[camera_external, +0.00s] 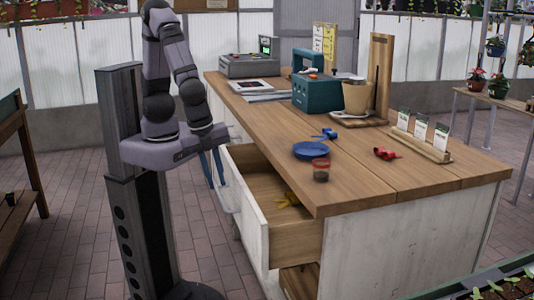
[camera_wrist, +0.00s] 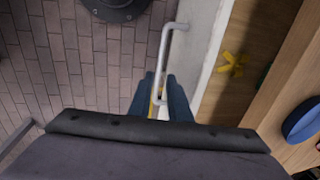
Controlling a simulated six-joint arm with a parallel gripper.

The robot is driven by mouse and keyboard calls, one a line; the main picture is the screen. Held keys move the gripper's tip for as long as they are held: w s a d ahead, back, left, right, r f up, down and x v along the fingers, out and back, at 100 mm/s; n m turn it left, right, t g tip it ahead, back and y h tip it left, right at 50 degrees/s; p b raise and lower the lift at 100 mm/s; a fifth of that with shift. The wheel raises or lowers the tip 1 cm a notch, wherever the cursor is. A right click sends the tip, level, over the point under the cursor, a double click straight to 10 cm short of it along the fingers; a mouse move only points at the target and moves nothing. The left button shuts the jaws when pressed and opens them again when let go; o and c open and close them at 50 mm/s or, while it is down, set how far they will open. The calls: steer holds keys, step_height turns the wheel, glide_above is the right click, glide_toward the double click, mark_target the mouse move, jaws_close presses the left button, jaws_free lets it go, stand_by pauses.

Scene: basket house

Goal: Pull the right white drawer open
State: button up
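The right white drawer (camera_external: 248,220) at the near end of the counter is pulled well out, its wooden inside showing. In the wrist view, its white front edge (camera_wrist: 213,65) runs beside its pale bar handle (camera_wrist: 160,50). My gripper (camera_external: 212,166) points down at the outer side of the drawer front. In the wrist view, my gripper's blue fingers (camera_wrist: 162,76) stand apart on either side of the handle's near part. A gap shows between them, and I cannot tell whether either finger touches the handle.
A yellow item (camera_external: 288,201) lies inside the drawer. A blue plate (camera_external: 311,151) and a red-rimmed jar (camera_external: 320,170) stand on the wooden countertop (camera_external: 365,185) near its edge. The brick floor (camera_external: 215,265) before the drawer is largely clear, apart from my stand.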

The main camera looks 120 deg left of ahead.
mark_target(222, 201)
steer(key=shift+s+d+r, duration=0.1)
steer(key=shift+r, duration=0.65)
steer(key=shift+s+d+r, duration=0.1)
steer(key=shift+r, duration=0.6)
steer(key=shift+o, duration=1.4)
steer(key=shift+w+d+f+p, duration=0.1)
steer(key=shift+w+f+p, duration=0.3)
steer(key=shift+f+p, duration=0.8)
steer(key=shift+w+d+f+p, duration=0.1)
steer(key=shift+w+f+p, duration=0.3)
steer(key=shift+f+p, duration=0.8)
steer(key=shift+w+d+f+p, duration=0.1)
steer(key=shift+w+f+p, duration=0.3)
steer(key=shift+f+p, duration=0.75)
